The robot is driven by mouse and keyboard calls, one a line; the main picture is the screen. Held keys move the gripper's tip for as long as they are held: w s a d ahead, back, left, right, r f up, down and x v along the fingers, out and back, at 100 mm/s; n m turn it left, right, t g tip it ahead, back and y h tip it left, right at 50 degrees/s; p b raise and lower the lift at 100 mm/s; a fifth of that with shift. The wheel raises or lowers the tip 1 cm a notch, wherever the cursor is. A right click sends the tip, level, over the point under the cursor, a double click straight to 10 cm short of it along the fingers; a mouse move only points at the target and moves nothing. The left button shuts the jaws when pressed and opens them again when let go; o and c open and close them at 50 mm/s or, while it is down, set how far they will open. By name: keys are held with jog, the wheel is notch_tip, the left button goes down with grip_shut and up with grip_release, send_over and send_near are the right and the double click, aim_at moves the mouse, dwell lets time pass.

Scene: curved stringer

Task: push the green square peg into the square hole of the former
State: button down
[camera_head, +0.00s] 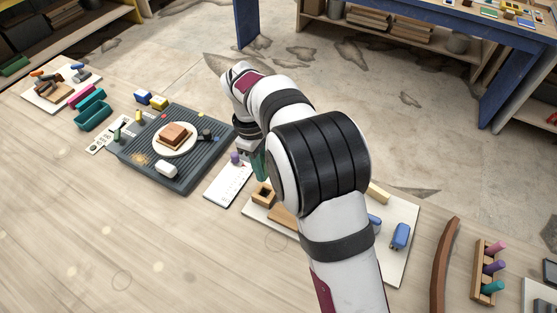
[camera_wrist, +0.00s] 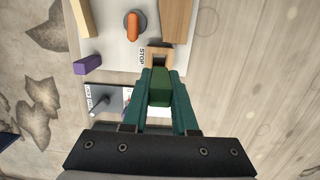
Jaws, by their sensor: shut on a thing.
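The green square peg (camera_wrist: 160,87) is between the two dark green fingers of my gripper (camera_wrist: 160,80) in the wrist view. The gripper is shut on it. The former is a small wooden block (camera_wrist: 153,50) with a square hole, just beyond the peg's far end in the wrist view. The peg overlaps its near edge, so I cannot tell whether the peg is in the hole or above it. In the head view, the former (camera_head: 263,194) sits on a pale board, and my gripper (camera_head: 259,165) is right behind it. The peg cannot be made out there.
The pale board (camera_head: 401,270) also carries blue pieces (camera_head: 400,235) and a wooden block (camera_head: 379,192). In the wrist view, an orange piece (camera_wrist: 135,26) and a purple block (camera_wrist: 88,65) lie nearby. A grey tray (camera_head: 190,180) stands left. Bare table lies in front.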

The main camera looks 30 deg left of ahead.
send_over(265, 186)
jog(key=s+d, duration=0.1)
jog(key=s, duration=0.1)
jog(key=shift+w+f, duration=0.2)
jog(key=shift+f, duration=2.7)
jog(key=shift+f, duration=1.1)
jog(key=shift+r, duration=0.85)
jog(key=shift+f, duration=0.85)
jog(key=c, duration=0.6)
grip_release()
